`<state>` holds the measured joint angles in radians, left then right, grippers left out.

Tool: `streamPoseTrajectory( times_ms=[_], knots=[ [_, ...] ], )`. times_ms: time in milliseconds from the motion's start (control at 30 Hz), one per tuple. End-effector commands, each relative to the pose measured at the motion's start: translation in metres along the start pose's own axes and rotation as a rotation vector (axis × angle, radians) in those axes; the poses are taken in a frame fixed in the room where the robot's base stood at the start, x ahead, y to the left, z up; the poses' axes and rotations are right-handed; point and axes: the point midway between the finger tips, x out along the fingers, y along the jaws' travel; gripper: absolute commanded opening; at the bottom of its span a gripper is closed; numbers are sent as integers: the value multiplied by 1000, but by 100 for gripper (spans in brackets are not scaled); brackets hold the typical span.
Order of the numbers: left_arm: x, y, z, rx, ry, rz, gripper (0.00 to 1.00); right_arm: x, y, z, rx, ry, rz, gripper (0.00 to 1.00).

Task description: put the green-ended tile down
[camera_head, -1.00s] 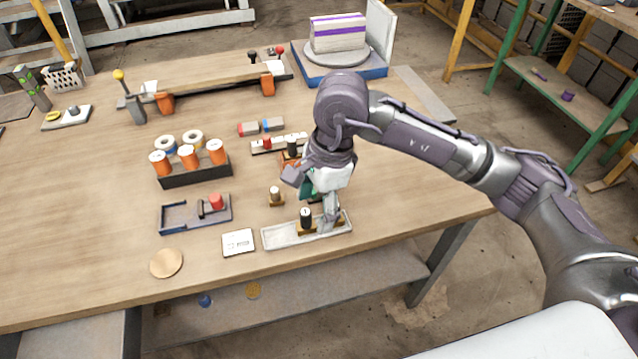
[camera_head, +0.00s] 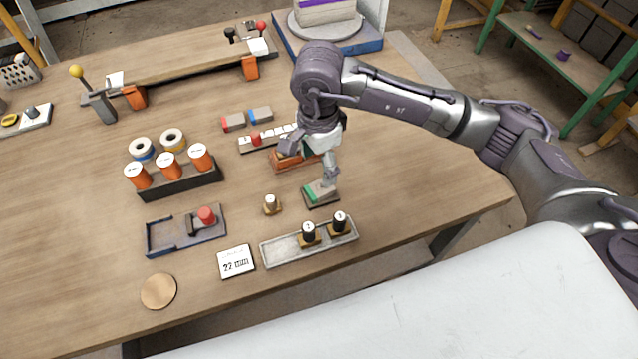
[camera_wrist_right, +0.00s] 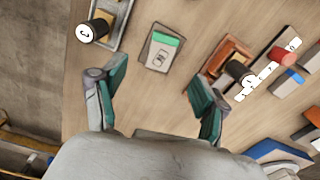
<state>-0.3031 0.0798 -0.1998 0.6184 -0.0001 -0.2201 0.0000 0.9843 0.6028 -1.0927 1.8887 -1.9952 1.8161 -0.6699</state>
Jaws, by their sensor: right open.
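The green-ended tile (camera_head: 320,193) lies flat on the table, just behind the grey tray (camera_head: 282,250). It is pale grey with a green strip at one end and a dark edge around it. In the right wrist view, the tile (camera_wrist_right: 160,52) shows in full, ahead of the fingers, with bare table around it. My right gripper (camera_head: 311,171) is over the tile in the head view. In the wrist view my right gripper (camera_wrist_right: 153,88) has its green-padded fingers wide apart with nothing between them. My left gripper is not in view.
Two black-topped pegs (camera_head: 308,232) stand in the tray. A white card (camera_head: 236,261) lies left of the tray. The table's right part is clear.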

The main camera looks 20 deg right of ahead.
Motion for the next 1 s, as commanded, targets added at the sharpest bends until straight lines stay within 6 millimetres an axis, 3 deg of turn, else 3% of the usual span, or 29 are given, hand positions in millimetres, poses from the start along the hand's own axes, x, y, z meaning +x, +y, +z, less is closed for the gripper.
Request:
streamPoseTrajectory(
  times_ms=[200, 367, 533, 700, 1000],
  knots=[
    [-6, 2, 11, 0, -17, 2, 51, 32, 0, 0, 1, -1, 1, 73],
    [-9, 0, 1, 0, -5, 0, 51, 41, 0, -1, 1, 0, 2, 73],
    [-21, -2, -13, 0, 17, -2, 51, 64, -1, -5, 2, 0, 5, 73],
    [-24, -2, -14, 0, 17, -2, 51, 86, -2, -5, 1, -1, 1, 73],
    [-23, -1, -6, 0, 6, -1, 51, 90, -2, -5, -1, 0, -1, 70]
  ],
)
